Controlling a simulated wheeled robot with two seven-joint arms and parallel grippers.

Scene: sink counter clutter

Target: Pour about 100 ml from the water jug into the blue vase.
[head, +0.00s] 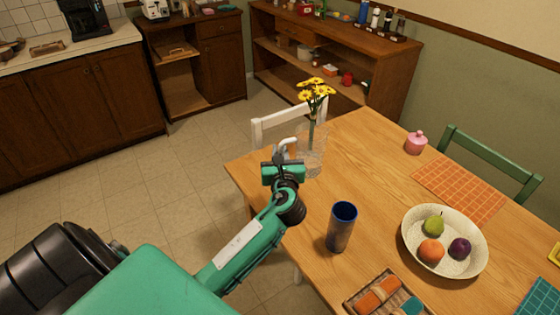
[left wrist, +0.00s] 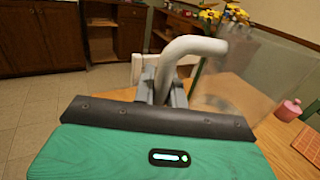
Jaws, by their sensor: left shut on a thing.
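The clear water jug (head: 312,160) is near the table's far left corner, roughly upright. Its white handle (head: 288,146) faces left. My left gripper (head: 281,158) is shut on this handle. The left wrist view shows the white handle (left wrist: 190,47) between the fingers and the clear jug wall (left wrist: 240,85) to its right. I cannot tell the water level, or whether the jug's base touches the table. The blue vase (head: 341,230) stands upright on the table, nearer to me and right of the gripper, apart from the jug. Its dark opening faces up. My right gripper is not in view.
Yellow flowers (head: 315,90) rise behind or at the jug. A bowl (head: 412,250) of fruit, a basket (head: 350,305) and a pink lidded pot (head: 416,142) stand on the wooden table (head: 370,150). An orange placemat (head: 455,190) lies right. Bare wood separates jug and vase.

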